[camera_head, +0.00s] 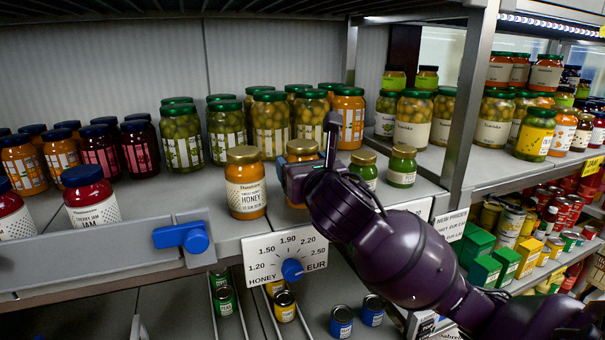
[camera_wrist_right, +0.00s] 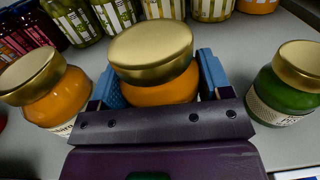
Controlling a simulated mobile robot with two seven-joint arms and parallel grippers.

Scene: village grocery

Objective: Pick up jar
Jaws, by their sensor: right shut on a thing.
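An orange jar with a gold lid (camera_head: 302,148) stands on the shelf, mostly hidden behind my right gripper (camera_head: 298,178). The right wrist view shows this jar's lid (camera_wrist_right: 152,48) and orange glass between the blue fingers of the right gripper (camera_wrist_right: 158,88), which is shut on it. A similar honey jar (camera_head: 246,184) stands just left of it and also shows in the right wrist view (camera_wrist_right: 46,92). Whether the held jar touches the shelf is hard to tell. My left gripper is not in view.
Green jars with gold lids (camera_head: 402,166) stand close on the right. Green-lidded jars (camera_head: 270,124) stand behind. A honey price dial (camera_head: 286,262) hangs on the shelf's front edge. A grey rail with a blue knob (camera_head: 183,237) is at left.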

